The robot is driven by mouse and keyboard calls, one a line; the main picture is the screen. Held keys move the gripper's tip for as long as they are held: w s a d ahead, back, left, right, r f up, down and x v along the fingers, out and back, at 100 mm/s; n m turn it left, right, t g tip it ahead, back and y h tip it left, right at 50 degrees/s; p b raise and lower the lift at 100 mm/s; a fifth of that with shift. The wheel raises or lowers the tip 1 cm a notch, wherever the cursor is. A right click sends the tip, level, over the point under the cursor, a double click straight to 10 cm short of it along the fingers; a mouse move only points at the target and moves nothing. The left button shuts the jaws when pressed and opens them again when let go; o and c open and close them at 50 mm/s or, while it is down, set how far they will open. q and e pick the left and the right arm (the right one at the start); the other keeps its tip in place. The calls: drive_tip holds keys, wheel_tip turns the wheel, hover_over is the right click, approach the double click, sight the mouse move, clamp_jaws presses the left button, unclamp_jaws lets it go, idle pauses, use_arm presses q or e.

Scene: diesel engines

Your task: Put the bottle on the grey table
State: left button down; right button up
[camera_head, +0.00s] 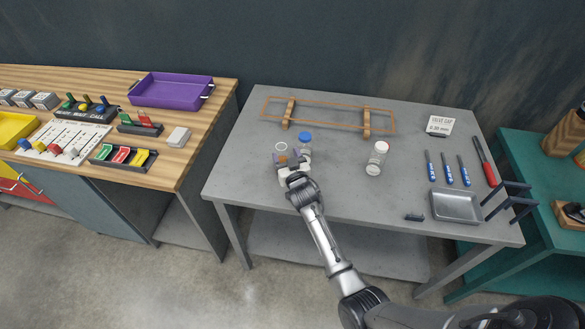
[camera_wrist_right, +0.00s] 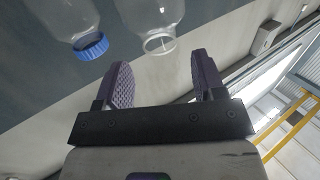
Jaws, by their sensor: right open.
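On the grey table (camera_head: 335,185), a clear bottle with a blue cap (camera_head: 305,137) stands near the left. Beside it is an open, clear bottle whose pale round rim (camera_head: 281,147) shows just beyond my right gripper (camera_head: 287,157). In the right wrist view, the open bottle (camera_wrist_right: 152,15) appears beyond the gap between the open purple fingers of my right gripper (camera_wrist_right: 164,72), with nothing visible between them. The blue-capped bottle (camera_wrist_right: 72,18) is to its left there. My gripper hides part of both bottles in the head view. My left gripper is not in view.
A wooden frame (camera_head: 330,114) lies behind. Screwdrivers (camera_head: 447,168), a metal tray (camera_head: 456,206) and a label block (camera_head: 440,125) occupy the right side. A wooden workbench (camera_head: 185,165) stands left.

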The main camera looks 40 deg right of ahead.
drive_tip(key=v, duration=0.7)
drive_tip(key=shift+p, duration=0.3)
drive_tip(key=s+a+f+n+g+y, duration=0.2)
drive_tip(key=s+a+g, duration=0.2)
drive_tip(key=s, duration=0.7)
drive_tip(key=s+a+f+n+g+y, duration=0.2)
drive_tip(key=s+a, duration=0.4)
drive_tip(key=s, duration=0.6)
drive_tip(key=s+a+f+n+g+y, duration=0.2)
drive_tip(key=s+a+g, duration=0.4)
drive_tip(key=s, duration=0.6)
drive_tip(key=shift+s+f+g+y, duration=0.2)
drive_tip(key=shift+f+g+y, duration=0.3)
drive_tip(key=shift+f, duration=0.2)
